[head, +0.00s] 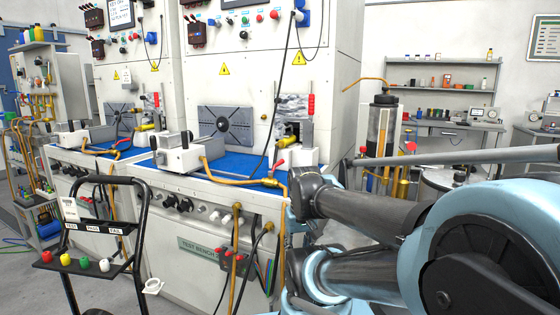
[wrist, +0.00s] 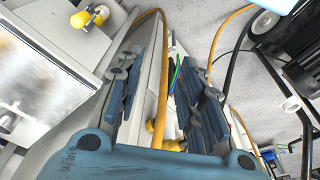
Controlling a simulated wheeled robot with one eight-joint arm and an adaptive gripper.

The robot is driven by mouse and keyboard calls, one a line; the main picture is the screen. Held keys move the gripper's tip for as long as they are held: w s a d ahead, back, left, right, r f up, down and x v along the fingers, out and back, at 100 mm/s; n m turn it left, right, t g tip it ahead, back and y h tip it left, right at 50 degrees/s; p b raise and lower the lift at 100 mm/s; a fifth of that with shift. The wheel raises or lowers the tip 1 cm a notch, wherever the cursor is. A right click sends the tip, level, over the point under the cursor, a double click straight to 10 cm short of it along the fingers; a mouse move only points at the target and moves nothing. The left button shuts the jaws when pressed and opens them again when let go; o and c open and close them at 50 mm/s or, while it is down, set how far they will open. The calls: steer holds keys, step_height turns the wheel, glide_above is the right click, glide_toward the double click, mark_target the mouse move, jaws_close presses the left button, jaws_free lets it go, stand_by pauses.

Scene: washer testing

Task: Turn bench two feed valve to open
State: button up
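A small red lever (head: 279,162) stands above a brass fitting (head: 270,182) at the front right of the nearer test bench's blue top; I take this as the feed valve. Its exact handle angle is too small to tell. The bench's label (head: 200,250) reads "TEST BENCH", its number unclear. In the head view my arm reaches in from the right, beside this corner, and the gripper fingers cannot be made out. In the wrist view my gripper (wrist: 156,75) has its two fingers apart, with an orange hose (wrist: 160,50) running through the gap. No red lever shows there.
Orange hoses hang down the bench front. A black cart (head: 110,190) with colored knobs stands at the front left; its frame also shows in the wrist view (wrist: 290,60). A second bench with a similar red lever (head: 123,141) is further left. Shelves (head: 440,75) stand behind.

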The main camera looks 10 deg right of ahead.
step_height(320, 180, up, 2)
step_height(320, 180, up, 34)
steer(key=m+g+y, duration=0.1)
steer(key=m+y, duration=0.1)
steer(key=m, duration=0.5)
glide_above(281, 160)
steer(key=s+d, duration=0.2)
steer(key=d, duration=0.1)
steer(key=x, duration=1.7)
steer(key=shift+w+f, duration=0.1)
steer(key=shift+f, duration=0.2)
steer(key=shift+c, duration=0.6)
steer(key=shift+a, duration=0.1)
jaws_close()
